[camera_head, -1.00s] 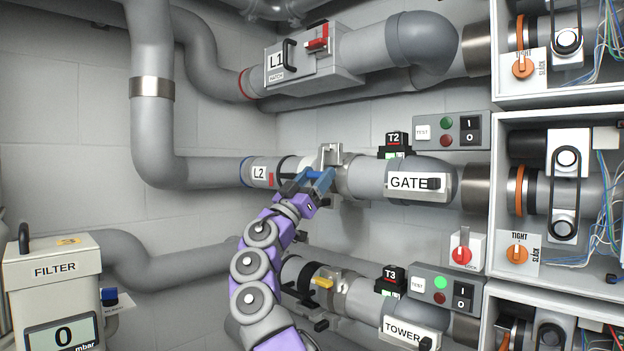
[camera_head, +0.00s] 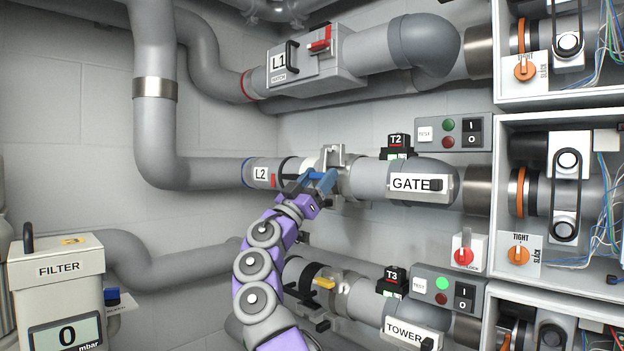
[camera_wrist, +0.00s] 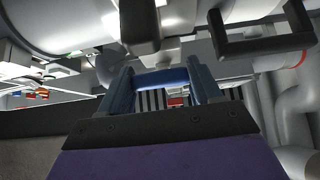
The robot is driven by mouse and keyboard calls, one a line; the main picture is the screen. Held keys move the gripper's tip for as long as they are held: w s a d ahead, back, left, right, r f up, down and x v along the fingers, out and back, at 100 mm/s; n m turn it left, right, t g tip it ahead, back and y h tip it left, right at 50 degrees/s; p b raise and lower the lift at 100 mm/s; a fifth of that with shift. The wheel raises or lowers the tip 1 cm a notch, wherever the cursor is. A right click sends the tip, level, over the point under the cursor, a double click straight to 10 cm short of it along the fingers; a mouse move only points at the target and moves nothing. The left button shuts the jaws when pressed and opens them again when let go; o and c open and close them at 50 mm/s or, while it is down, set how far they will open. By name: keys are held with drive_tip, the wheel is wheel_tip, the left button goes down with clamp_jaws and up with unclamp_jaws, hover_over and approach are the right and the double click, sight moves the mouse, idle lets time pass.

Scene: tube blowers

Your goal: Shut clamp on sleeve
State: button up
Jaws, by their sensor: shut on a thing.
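The clamp (camera_head: 333,158) is a pale metal fitting on the grey L2 pipe, by a light sleeve (camera_head: 308,168) in the middle of the head view. My gripper (camera_head: 310,187) is at the underside of this clamp, on its near side. It is shut on a blue lever (camera_wrist: 165,77), which lies as a bar across between the two fingers in the wrist view. The gripper also shows in the wrist view (camera_wrist: 160,88). The gripper and my arm hide part of the clamp's lower side, so I cannot tell how tightly it sits around the sleeve.
The GATE valve box (camera_head: 418,187) and T2 tag (camera_head: 396,142) are to the right. A lower pipe carries a yellow lever (camera_head: 323,283) below my gripper. The filter box (camera_head: 58,268) stands at the left. A dark bracket (camera_wrist: 262,45) is close in the wrist view.

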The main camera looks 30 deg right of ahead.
drive_tip(key=shift+d+r, duration=0.15)
drive_tip(key=o, duration=1.2)
drive_tip(key=shift+o, duration=0.6)
drive_tip(key=shift+w+d+f, duration=0.2)
drive_tip(key=shift+w+f, duration=0.05)
drive_tip(key=shift+w, duration=0.15)
drive_tip(key=shift+o, duration=0.8)
drive_tip(key=shift+d, duration=0.1)
drive_tip(key=shift+o, duration=0.2)
drive_tip(key=shift+s+d+r, duration=0.1)
drive_tip(key=shift+s+d, duration=0.2)
drive_tip(key=shift+d, duration=0.1)
drive_tip(key=shift+a+f, duration=0.35)
drive_tip(key=shift+a, duration=0.1)
drive_tip(key=b+v, duration=0.5)
drive_tip(key=v, duration=1.1)
drive_tip(key=shift+f, duration=0.2)
